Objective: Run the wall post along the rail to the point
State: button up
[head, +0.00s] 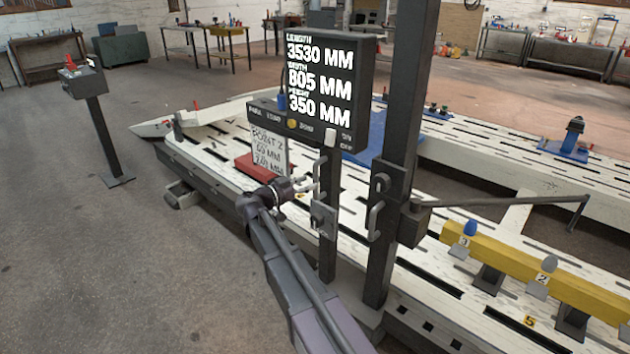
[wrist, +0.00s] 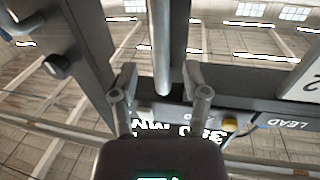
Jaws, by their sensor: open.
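A tall dark post (head: 408,110) stands by the near edge of the bench, with a grey handle (head: 374,220) and a jointed arm reaching right. Left of it, a shorter dark post (head: 328,235) carries the display (head: 328,80) and a block with a grey handle. My gripper (head: 308,186) is open beside this shorter post, close to its handle. In the wrist view, a grey vertical bar (wrist: 163,45) shows between the spread fingers (wrist: 162,95); I cannot tell whether they touch it. A card (head: 268,150) reads "POINT 2" with figures, partly unreadable.
The slotted white bench (head: 225,155) fills the middle. A red block (head: 256,168) is behind my gripper. A pedestal box (head: 82,78) stands at left; the floor (head: 90,250) there is clear.

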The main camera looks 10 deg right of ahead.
aim_at(314, 181)
jog(key=shift+x, duration=1.75)
jog(key=shift+a, duration=0.1)
grip_shut()
